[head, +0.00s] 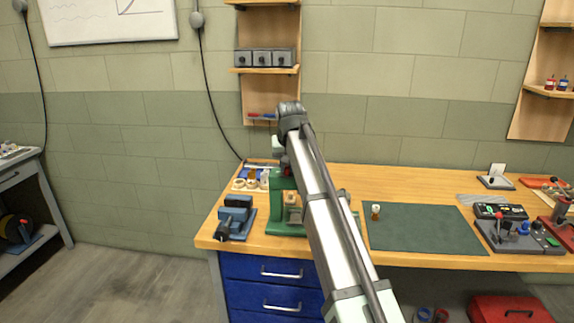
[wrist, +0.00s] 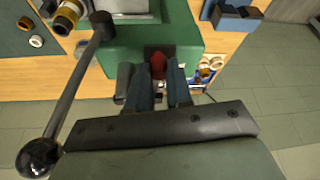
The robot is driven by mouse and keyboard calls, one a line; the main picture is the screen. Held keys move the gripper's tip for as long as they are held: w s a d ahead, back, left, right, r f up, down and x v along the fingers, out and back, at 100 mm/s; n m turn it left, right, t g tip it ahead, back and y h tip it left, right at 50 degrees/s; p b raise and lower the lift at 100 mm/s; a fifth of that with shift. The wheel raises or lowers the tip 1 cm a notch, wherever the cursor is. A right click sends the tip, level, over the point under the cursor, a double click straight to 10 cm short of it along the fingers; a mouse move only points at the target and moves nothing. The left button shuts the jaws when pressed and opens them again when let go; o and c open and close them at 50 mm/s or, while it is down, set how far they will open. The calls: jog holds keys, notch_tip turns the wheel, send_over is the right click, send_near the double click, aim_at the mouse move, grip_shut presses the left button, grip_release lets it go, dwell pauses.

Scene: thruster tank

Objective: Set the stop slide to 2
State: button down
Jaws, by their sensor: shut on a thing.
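The green press-like machine (head: 283,218) stands on the workbench, partly hidden by my arm in the head view. Its green body (wrist: 190,38) fills the upper middle of the wrist view. A red piece (wrist: 158,64), which looks like the stop slide's handle, sits against the green body. My gripper (wrist: 160,76) is shut on this red piece, one finger on each side. I cannot make out any scale or number, so the slide's setting cannot be read. In the head view my gripper is mostly hidden behind my arm.
A black lever (wrist: 72,88) with a ball end runs close along the left of my gripper. A blue vise (head: 235,215) stands left of the machine, with rolls of tape (head: 250,181) behind it. A green mat (head: 425,229) lies to the right, mostly clear.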

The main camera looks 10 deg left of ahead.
jog(key=shift+s, duration=1)
jog(key=c, duration=1)
grip_release()
jog(key=shift+w, duration=0.1)
jog(key=v, duration=1.3)
jog(key=shift+s+r, duration=0.25)
jog(key=shift+r, duration=0.05)
